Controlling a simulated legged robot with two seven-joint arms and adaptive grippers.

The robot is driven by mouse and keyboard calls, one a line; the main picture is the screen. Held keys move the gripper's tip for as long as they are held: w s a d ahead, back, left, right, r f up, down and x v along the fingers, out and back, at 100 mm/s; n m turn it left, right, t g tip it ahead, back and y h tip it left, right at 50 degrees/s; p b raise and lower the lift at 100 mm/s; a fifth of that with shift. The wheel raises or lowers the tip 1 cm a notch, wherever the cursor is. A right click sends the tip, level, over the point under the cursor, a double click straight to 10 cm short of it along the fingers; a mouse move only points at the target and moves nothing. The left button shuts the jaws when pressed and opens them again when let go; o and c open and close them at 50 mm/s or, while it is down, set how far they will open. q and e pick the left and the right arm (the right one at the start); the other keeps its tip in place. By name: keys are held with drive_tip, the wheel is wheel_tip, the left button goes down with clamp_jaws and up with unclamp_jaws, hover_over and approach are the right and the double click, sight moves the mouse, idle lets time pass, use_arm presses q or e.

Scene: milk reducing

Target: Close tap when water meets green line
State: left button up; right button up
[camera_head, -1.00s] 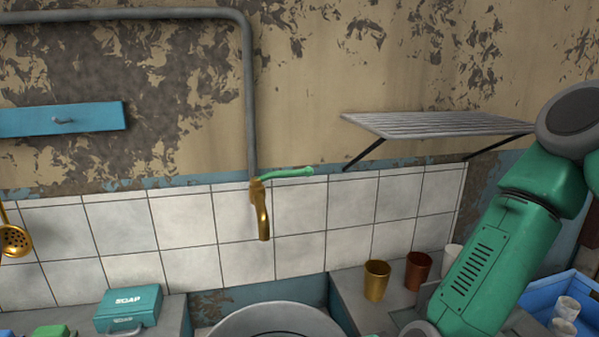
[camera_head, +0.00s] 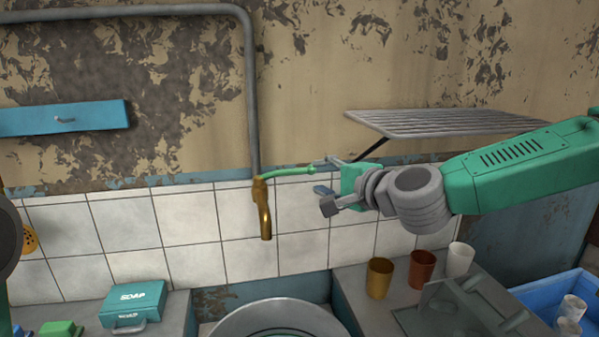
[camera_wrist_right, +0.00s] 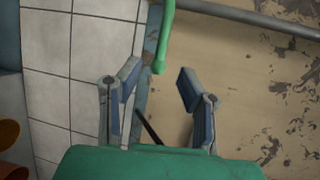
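The brass tap (camera_head: 264,210) hangs from the wall pipe, with its green handle (camera_head: 290,171) pointing right. My right gripper (camera_head: 326,176) is at the free end of the handle. In the right wrist view the gripper (camera_wrist_right: 160,86) is open, and the handle's tip (camera_wrist_right: 160,64) lies just ahead of the gap between the fingers, not clamped. A round metal vessel (camera_head: 235,326) stands below the tap, cut off by the bottom edge. I see no clear water stream, and the water level and green line cannot be made out. My left gripper is not in view.
A wire rack (camera_head: 440,123) juts from the wall above my right arm. A gold cup (camera_head: 379,279), a brown cup (camera_head: 421,270) and a white cup (camera_head: 460,259) stand on the right counter.

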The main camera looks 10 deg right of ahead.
sight(298, 173)
drive_tip(key=x, duration=0.4)
drive_tip(key=a+x, duration=0.1)
drive_tip(key=x, duration=0.3)
drive_tip(key=shift+s+a+p, duration=0.1)
drive_tip(key=shift+a+p, duration=0.1)
drive_tip(key=shift+p, duration=0.15)
drive_tip(key=shift+d, duration=0.45)
drive_tip(key=shift+c, duration=0.3)
drive_tip(key=c, duration=0.7)
drive_tip(key=shift+a, duration=0.15)
